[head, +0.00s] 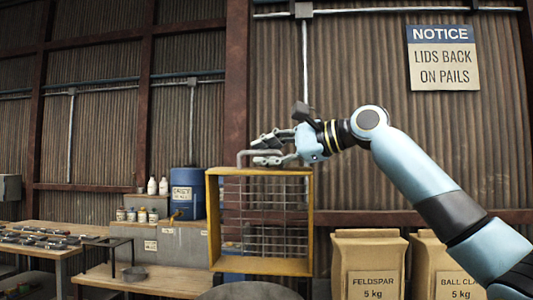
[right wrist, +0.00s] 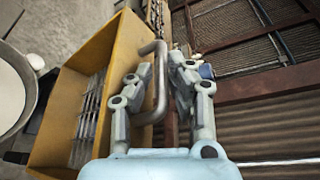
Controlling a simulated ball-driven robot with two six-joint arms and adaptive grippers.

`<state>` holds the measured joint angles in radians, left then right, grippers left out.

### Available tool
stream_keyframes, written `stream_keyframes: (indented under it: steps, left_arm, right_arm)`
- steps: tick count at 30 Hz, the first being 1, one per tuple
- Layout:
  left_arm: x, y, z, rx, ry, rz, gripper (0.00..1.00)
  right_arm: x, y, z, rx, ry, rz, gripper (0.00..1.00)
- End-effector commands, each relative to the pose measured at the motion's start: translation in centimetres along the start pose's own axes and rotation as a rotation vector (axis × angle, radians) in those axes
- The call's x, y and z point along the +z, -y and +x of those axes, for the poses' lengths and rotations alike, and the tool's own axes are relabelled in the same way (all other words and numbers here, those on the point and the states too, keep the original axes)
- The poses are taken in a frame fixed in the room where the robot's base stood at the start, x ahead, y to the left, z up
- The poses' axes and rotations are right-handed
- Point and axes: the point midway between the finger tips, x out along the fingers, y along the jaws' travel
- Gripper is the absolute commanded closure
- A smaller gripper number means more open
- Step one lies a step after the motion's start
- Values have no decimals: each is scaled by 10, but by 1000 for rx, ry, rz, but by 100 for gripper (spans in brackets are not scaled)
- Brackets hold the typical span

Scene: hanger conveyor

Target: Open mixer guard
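The mixer guard (head: 211,215) is a yellow box-like frame with grey wire bars, standing upright in the middle of the head view. A grey bent-bar handle (head: 240,157) sits on its top edge. My right gripper (head: 262,150) is at this handle, reaching in from the right. In the right wrist view the guard (right wrist: 95,50) is at the left and its handle (right wrist: 160,75) passes between the two fingers of my right gripper (right wrist: 163,75). The fingers look apart, with gaps beside the bar; contact cannot be told. My left gripper is not in view.
A round grey rim (head: 250,291) shows below the guard. Feldspar (head: 374,286) and ball clay (head: 455,284) bags stand at the right. A table (head: 40,247) with tools is far left.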

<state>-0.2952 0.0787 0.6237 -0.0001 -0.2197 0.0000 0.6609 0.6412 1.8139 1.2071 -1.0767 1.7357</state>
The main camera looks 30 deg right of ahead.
Motion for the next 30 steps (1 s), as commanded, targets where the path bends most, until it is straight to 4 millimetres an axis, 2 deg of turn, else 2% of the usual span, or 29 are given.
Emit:
stream_keyframes:
  steps: [5, 11, 21, 30]
  left_arm:
    - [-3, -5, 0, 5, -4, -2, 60]
    - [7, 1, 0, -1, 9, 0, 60]
    - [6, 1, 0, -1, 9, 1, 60]
    - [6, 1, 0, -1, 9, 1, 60]
  right_arm:
    - [0, 0, 0, -1, 0, 0, 79]
    - [-2, 0, -6, -1, -4, -2, 79]
    - [-2, -1, -53, 5, -7, -4, 79]
    - [-1, 0, -73, 0, -1, 0, 79]
